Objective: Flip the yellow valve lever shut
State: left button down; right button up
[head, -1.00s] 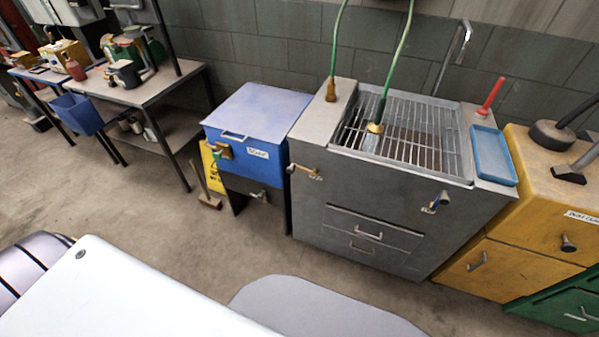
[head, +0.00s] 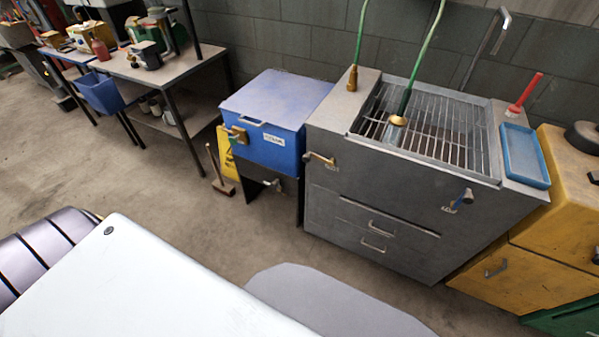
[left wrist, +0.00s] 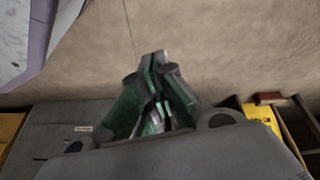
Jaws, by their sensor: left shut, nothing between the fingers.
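A yellow-brass lever (head: 320,159) sticks out from the upper left of the grey sink cabinet's front (head: 345,190) in the head view. It lies roughly level, with a small label below it. Neither gripper shows in the head view.
A blue box (head: 275,110) with a brass latch stands left of the sink cabinet. A yellow sign (head: 226,150) and a brush (head: 220,180) are beside it. A yellow cabinet (head: 510,265) stands at right.

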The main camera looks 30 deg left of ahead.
pick_arm(q)
jog(key=w+a+r+n+t+b, duration=0.2)
jog(key=w+r+n+t+b, duration=0.35)
jog(key=w, duration=0.75)
jog(key=w+a+r+n+t+b, duration=0.2)
jog(key=w+r+n+t+b, duration=0.15)
jog(key=w+r+n, duration=0.7)
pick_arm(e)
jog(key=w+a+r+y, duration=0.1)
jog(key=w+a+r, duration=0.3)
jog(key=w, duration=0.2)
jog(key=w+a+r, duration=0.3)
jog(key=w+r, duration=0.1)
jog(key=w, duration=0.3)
pick_arm(q)
jog(key=w+d+r+n+t+h+b, duration=0.1)
jog(key=w+r+n+t+b, duration=0.6)
jog(key=r, duration=1.1)
jog(key=shift+w+d+n+h+b, duration=0.45)
jog(key=shift+w+n+b, duration=0.75)
jog(key=shift+w+n, duration=1.15)
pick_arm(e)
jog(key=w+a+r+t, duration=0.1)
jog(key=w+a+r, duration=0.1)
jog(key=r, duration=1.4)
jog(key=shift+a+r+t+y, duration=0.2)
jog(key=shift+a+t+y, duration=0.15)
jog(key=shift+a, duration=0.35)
